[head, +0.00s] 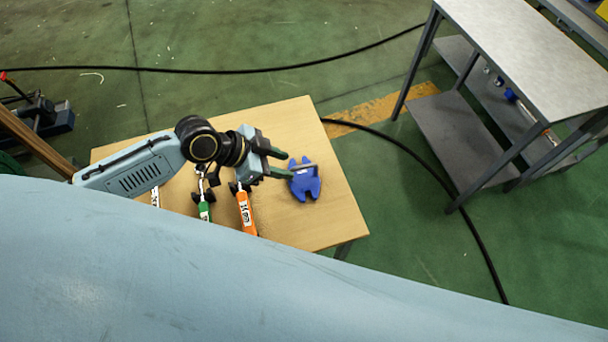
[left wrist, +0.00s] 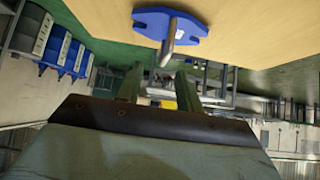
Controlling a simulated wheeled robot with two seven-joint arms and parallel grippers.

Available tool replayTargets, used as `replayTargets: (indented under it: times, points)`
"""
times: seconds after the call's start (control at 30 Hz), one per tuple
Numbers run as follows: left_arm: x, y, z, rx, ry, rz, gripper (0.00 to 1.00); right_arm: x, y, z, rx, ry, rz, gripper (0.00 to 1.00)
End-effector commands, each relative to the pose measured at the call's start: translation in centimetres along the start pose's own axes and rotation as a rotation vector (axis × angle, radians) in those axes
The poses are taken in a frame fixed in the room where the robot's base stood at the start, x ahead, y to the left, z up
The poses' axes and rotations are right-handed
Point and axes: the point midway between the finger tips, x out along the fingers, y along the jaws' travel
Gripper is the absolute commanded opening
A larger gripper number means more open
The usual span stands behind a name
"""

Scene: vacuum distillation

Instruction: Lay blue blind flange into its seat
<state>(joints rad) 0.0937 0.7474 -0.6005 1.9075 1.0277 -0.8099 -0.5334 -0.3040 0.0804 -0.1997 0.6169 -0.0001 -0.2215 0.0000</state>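The blue blind flange (head: 304,184) lies on the right part of the wooden table. It is a lobed blue plate with a grey metal handle pin (head: 303,167). It also shows at the top of the left wrist view (left wrist: 201,25), with the pin pointing toward my gripper. My left gripper (head: 288,164) is beside the flange, on its left in the head view. Its two green fingers are apart, and the pin's end appears between the fingertips in the left wrist view (left wrist: 159,70). I cannot tell whether they touch. My right gripper is not in view. I cannot make out the seat.
The wooden table (head: 335,215) also holds an orange-labelled tool (head: 246,212) and a green-labelled tool (head: 204,211), partly under my left arm. A grey metal workbench (head: 530,50) stands at the right. Black cables cross the green floor.

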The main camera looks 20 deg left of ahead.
Motion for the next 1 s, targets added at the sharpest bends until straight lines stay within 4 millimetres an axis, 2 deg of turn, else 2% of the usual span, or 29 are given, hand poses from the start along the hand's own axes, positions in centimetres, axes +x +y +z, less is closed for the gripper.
replayTargets:
  times: [0.1, 0.37, 0.7, 1.0]
  points:
    - [2.3, 0.0, 0.0, -0.001, 0.001, 0.001, 0.36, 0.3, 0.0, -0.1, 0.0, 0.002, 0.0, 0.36]
    - [4.4, -0.1, -0.1, 0.002, 0.0, -0.001, 0.36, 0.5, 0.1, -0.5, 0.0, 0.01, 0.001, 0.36]
    - [8.8, -0.6, -0.1, 0.0, 0.0, 0.0, 0.36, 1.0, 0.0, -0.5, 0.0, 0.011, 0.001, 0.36]
    - [9.2, -0.7, -0.1, 0.002, -0.001, -0.001, 0.36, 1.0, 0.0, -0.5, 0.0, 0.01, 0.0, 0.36]
